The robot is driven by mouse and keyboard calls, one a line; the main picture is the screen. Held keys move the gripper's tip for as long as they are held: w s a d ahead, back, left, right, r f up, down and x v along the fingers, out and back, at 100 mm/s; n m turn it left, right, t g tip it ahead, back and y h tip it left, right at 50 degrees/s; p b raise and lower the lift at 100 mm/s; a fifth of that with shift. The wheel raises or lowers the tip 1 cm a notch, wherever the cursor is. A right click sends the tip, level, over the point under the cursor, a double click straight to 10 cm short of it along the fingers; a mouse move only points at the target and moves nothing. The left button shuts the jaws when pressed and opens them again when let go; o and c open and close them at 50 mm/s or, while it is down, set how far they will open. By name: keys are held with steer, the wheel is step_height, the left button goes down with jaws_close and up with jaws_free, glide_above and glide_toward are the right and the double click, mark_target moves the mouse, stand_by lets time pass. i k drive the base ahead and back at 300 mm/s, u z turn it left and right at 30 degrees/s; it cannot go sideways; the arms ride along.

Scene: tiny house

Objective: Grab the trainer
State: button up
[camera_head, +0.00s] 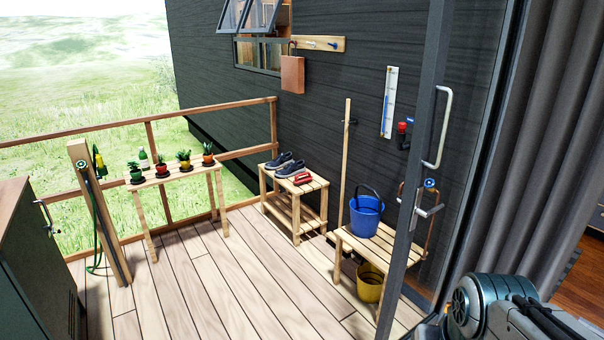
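A pair of dark trainers (287,165) sits on top of a small slatted wooden stand (311,186) against the dark wall, in the middle of the head view. One trainer lies slightly ahead of the other, side by side. A small red item (302,179) lies beside them on the same top. A part of my arm shows at the bottom right, far from the trainers. My gripper is not visible.
A bench (373,250) with a blue bucket (366,213) stands right of the stand, a yellow bucket (369,283) below it. A plant table (172,174) stands left. A door frame (416,150) rises at right. The deck (222,277) is clear in the middle.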

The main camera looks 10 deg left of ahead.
mark_target(294, 167)
steer(key=u, duration=0.3)
steer(key=i, duration=0.7)
steer(key=u, duration=0.8)
steer(key=i, duration=1.65)
steer(key=u, duration=0.45)
steer(key=i, duration=1.55)
steer(key=z, duration=0.65)
steer(key=i, duration=1.55)
steer(key=z, duration=1.3)
steer(key=i, duration=0.75)
steer(key=z, duration=0.35)
